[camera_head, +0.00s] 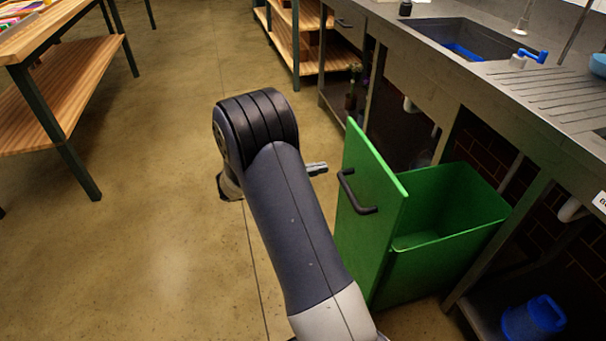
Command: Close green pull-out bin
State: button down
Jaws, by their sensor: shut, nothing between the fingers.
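The green pull-out bin (450,212) stands pulled out from under the grey sink counter, at the right of the view. Its green front panel (365,195) faces left and has a dark bar handle (356,193). I can see into the open top of the bin, and its inside looks empty. My gripper (317,168) shows only in part, pointing right toward the front panel, a little left of the handle and seemingly apart from it. It is shut and empty. My arm hides part of it and the floor below.
The counter (455,78) with a sink (455,40) runs along the right. A blue container (533,318) sits under it at the lower right. A wooden table (45,40) stands at the upper left, and wooden shelves (310,48) at the back. The floor left of the bin is clear.

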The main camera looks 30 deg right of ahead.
aim_at(358, 161)
jog(key=b+x, duration=0.1)
jog(key=x, duration=0.7)
jog(key=shift+b, duration=0.35)
jog(key=p+x, duration=0.1)
jog(key=x, duration=3.4)
jog(key=shift+s+p, duration=0.3)
jog(key=shift+r, duration=0.15)
jog(key=p+v, duration=0.1)
jog(key=v, duration=1.3)
jog(key=shift+a+f, duration=0.2)
jog(key=shift+a, duration=0.05)
